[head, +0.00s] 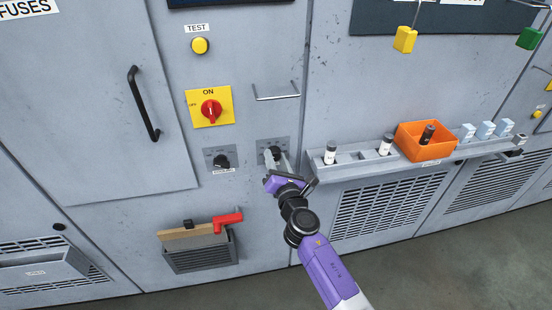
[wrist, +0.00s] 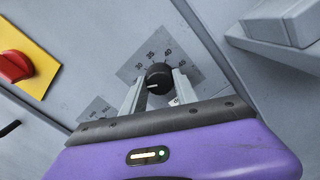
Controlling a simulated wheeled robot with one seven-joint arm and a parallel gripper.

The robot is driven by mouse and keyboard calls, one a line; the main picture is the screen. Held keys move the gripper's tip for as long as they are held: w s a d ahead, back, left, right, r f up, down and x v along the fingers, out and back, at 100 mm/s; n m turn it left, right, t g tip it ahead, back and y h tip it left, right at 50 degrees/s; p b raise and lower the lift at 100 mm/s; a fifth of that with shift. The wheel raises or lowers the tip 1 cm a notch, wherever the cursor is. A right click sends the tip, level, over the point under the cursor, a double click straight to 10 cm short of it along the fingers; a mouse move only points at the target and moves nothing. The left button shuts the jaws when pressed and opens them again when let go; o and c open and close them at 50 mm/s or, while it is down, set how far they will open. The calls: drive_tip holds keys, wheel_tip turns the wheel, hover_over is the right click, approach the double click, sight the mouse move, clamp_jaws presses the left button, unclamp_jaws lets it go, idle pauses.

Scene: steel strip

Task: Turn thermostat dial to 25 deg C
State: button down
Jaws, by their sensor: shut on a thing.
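The thermostat dial appears to be the black knob (wrist: 158,76) on a grey scale plate (wrist: 190,68) in the wrist view. Small numbers curve around it. Its white pointer mark faces the lower left of the picture; the number there is hidden or too small to read. My gripper (wrist: 158,88) is shut on this knob, one finger on each side. In the head view my gripper (head: 277,159) is at the right-hand plate (head: 262,145), partly covering the knob. The label below it is mostly hidden.
A similar dial (head: 221,161) sits just left. A red rotary switch (head: 210,110) on yellow is above it. A wire handle (head: 275,97) sticks out above my gripper. A grey shelf (head: 350,158) with an orange bin (head: 425,153) is at right. A red-handled item (head: 228,219) rests in a lower-left holder.

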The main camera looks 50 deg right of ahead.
drive_tip(key=shift+a+f, duration=0.1)
drive_tip(key=shift+f, duration=0.05)
drive_tip(key=c, duration=0.9)
unclamp_jaws()
drive_tip(key=shift+c, duration=0.2)
drive_tip(key=b+v, duration=0.1)
drive_tip(key=v, duration=0.6)
drive_tip(key=shift+s, duration=0.35)
drive_tip(key=shift+a, duration=0.15)
